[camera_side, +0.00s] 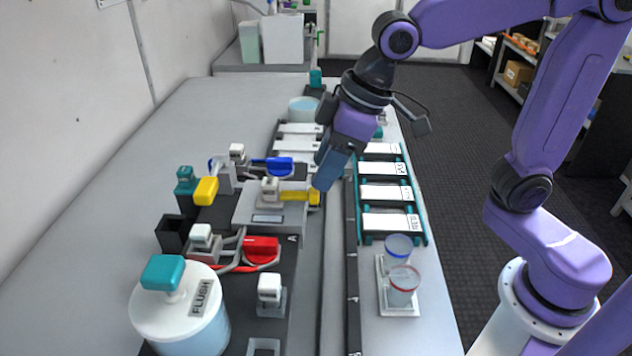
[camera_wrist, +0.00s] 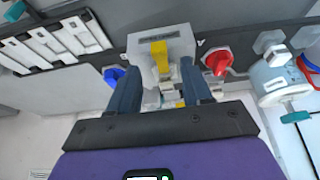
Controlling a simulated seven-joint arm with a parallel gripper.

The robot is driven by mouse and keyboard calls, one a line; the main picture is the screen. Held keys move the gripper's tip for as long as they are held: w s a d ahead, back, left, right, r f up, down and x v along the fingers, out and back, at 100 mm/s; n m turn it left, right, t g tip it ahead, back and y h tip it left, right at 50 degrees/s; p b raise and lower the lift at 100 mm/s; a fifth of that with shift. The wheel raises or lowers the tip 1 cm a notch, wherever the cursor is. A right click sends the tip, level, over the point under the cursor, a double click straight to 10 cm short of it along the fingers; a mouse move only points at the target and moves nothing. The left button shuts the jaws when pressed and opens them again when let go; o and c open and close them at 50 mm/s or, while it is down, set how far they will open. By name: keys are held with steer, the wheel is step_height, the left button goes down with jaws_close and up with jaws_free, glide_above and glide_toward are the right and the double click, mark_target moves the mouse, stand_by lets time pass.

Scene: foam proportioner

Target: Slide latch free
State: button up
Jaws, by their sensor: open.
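No part is plainly marked as the latch. A yellow handle (camera_side: 299,197) sits on a pale grey block (camera_side: 262,228) with a small white-capped fitting beside it. In the wrist view the yellow piece (camera_wrist: 160,52) stands on the block beyond and between my fingers. My gripper (camera_side: 325,184) is pointed down at the right end of the yellow handle. In the wrist view my gripper (camera_wrist: 160,68) has its two dark blue fingers apart with nothing held. In the side view the near finger hides part of the handle's end, so contact cannot be told.
A blue handle (camera_side: 280,166) lies behind the block and a red handle (camera_side: 262,250) in front. A yellow knob (camera_side: 206,190) is at left. A white FLUSH tank (camera_side: 180,312) stands front left. A teal rack (camera_side: 388,192) and two cups (camera_side: 400,270) are at right.

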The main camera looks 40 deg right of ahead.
mark_target(313, 190)
steer(key=shift+x, duration=2.25)
